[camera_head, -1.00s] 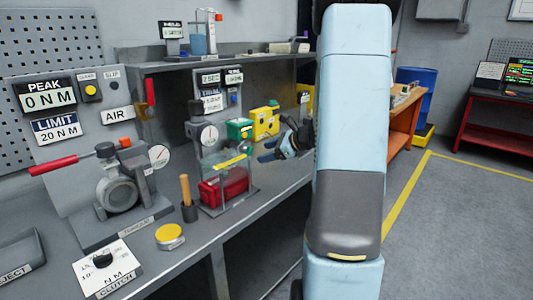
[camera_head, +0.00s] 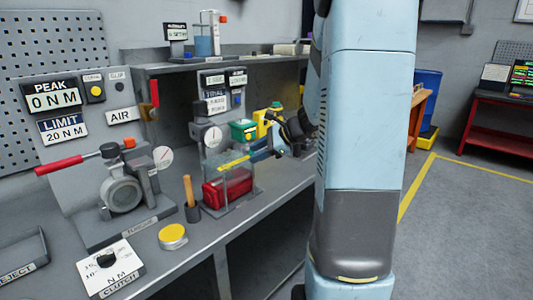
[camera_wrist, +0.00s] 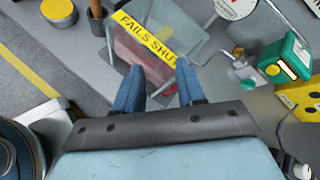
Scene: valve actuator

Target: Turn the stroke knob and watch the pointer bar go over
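A clear-sided box (camera_head: 228,181) with a red block (camera_head: 226,188) inside stands on the bench. Its yellow strip (camera_head: 232,163) reads FAILS SHUT in the wrist view (camera_wrist: 145,38). My gripper (camera_head: 262,156) is at the right of this box in the head view. In the wrist view its two blue fingers (camera_wrist: 160,80) are apart with nothing seen held between them, and they point at the box just below the strip. A white dial (camera_head: 213,136) with a red needle is behind the box. I cannot make out which part is the stroke knob or the pointer bar.
A green box (camera_head: 243,130) stands behind the clear box, beside my gripper. A wooden-handled tool (camera_head: 189,190) stands in a dark holder at the box's left. A yellow round button (camera_head: 173,236) and a clutch box with a black knob (camera_head: 106,259) are nearer the bench's front edge.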

